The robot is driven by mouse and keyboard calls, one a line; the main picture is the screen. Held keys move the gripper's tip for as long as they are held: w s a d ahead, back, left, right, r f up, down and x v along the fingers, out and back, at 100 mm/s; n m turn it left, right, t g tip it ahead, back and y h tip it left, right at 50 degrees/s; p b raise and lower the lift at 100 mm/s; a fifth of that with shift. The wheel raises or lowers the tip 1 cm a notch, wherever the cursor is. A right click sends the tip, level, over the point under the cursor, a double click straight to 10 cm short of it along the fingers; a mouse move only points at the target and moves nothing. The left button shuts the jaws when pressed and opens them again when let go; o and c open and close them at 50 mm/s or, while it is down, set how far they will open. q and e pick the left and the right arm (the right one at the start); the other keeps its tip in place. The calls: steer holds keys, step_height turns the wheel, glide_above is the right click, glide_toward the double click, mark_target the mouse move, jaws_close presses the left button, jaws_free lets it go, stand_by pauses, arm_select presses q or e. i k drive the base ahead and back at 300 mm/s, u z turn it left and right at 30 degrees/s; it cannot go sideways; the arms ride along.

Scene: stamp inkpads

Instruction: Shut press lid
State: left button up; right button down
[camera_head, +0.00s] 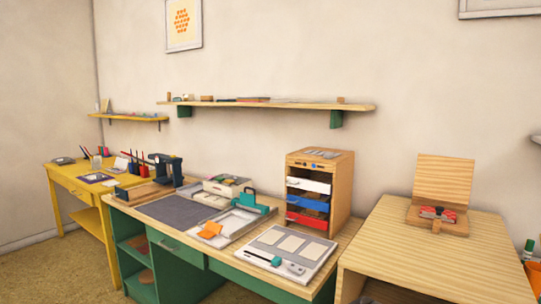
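A wooden press stands on the light wooden cabinet (420,254) at the right. Its square lid (444,179) is raised and stands nearly upright behind the base (413,215). A red patterned piece (446,213) with a dark and grey part lies on the base. Neither of my grippers is in view, so nothing of mine touches the press.
A green desk (275,284) holds a paper trimmer (290,244), a teal-handled tool (250,200), and a wooden drawer unit (340,190). A yellow desk (72,181) stands at the left. The cabinet top in front of the press is clear.

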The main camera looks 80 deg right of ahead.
mark_target(449, 179)
steer(key=k, duration=2.1)
steer(key=z, duration=1.15)
